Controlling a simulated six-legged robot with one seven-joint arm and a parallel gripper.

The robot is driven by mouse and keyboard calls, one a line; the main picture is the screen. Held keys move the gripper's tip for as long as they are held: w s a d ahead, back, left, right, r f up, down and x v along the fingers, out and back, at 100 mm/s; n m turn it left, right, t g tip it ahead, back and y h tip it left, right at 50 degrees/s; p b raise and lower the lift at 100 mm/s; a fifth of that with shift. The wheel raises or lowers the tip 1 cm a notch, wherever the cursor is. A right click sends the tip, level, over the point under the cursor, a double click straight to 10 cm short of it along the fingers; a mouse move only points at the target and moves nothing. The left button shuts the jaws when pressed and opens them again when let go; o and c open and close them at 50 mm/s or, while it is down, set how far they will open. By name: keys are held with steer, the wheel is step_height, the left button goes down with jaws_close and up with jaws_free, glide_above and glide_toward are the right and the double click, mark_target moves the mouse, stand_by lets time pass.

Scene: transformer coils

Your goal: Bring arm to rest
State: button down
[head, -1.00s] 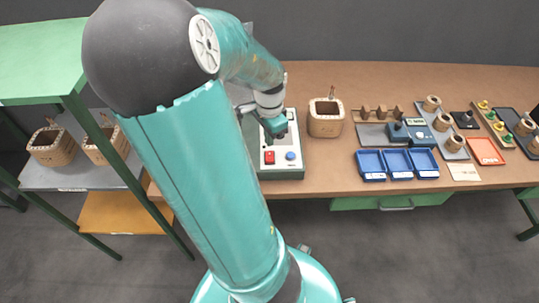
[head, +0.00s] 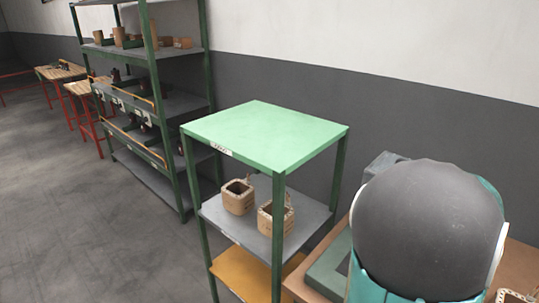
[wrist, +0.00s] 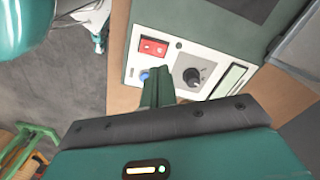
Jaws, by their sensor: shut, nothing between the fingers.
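My gripper (wrist: 158,80) shows in the wrist view with its green fingers together and nothing between them. The fingers point toward the front panel of a green machine (wrist: 195,72), close to a blue button and below a red switch (wrist: 152,47). A black knob (wrist: 194,76) and a small display (wrist: 228,80) are to their right. I cannot tell how far the fingertips are from the panel. In the head view my arm's dark rounded joint fills the lower right, and my gripper is out of that view.
A green-topped shelf unit (head: 265,132) stands left of my arm, with two wooden coil boxes (head: 238,196) on its grey shelf. A taller rack (head: 180,105) and red-legged tables (head: 62,73) stand farther left. Grey floor (head: 70,220) is open at left.

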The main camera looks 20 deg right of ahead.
steer(key=w+a+r+n+t+y, duration=0.1)
steer(key=w+a+r+n+t, duration=0.15)
steer(key=w+a+n, duration=0.5)
steer(key=w+a+r+n+t+y, duration=0.1)
steer(key=w+a+r+n, duration=0.3)
steer(key=a, duration=0.7)
steer(key=a+r+n+t+h, duration=0.1)
steer(key=a+r+n, duration=0.3)
steer(key=a+n, duration=0.2)
steer(key=s+a+r+n+t+h, duration=0.1)
steer(key=a+r+n, duration=0.3)
steer(key=a+n, duration=0.3)
steer(key=a, duration=0.4)
steer(key=shift+a+r, duration=0.2)
steer(key=shift+a, duration=0.1)
steer(key=shift+s+d, duration=0.1)
steer(key=shift+d, duration=0.05)
